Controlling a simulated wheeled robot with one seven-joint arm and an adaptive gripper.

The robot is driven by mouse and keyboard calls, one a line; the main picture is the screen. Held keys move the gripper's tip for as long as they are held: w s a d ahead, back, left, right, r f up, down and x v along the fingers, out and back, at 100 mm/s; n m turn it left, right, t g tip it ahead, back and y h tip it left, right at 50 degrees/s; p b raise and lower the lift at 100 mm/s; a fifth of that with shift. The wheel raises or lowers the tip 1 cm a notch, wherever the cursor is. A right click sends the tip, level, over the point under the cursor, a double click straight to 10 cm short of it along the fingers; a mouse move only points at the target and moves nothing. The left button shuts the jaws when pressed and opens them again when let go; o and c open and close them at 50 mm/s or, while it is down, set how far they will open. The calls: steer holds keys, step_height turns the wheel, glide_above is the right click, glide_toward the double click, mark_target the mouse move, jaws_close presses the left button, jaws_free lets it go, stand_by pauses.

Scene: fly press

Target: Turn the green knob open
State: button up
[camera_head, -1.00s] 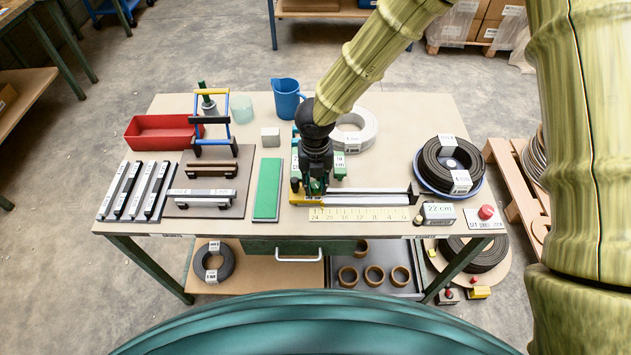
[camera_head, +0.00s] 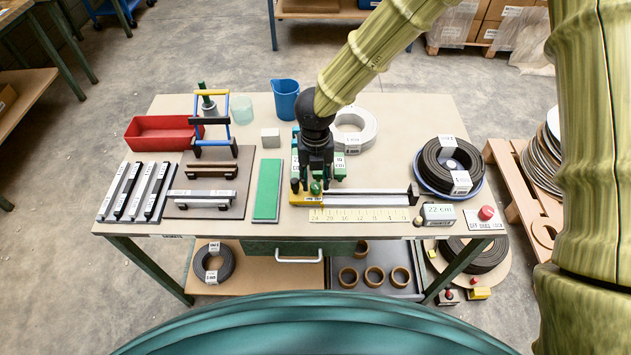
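The green knob (camera_head: 315,187) stands at the front of a small green and yellow device (camera_head: 306,199) near the middle of the table. A thin metal rail (camera_head: 370,199) runs right from the device. My black gripper (camera_head: 316,173) points down just above and behind the knob and hides part of the device. The knob's top shows clear of the fingers. The fingers are small and dark, and I cannot tell how far apart they are or whether they touch the knob.
A yellow ruler (camera_head: 360,215) lies in front of the rail. A "22 cm" display (camera_head: 438,213) and a red button (camera_head: 486,212) are at the right front. A green pad (camera_head: 267,190) lies left. A white coil (camera_head: 354,130) and black coil (camera_head: 449,164) lie behind and right.

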mark_target(316, 186)
step_height(316, 186, up, 9)
steer(key=shift+r, duration=0.15)
stand_by(0.5)
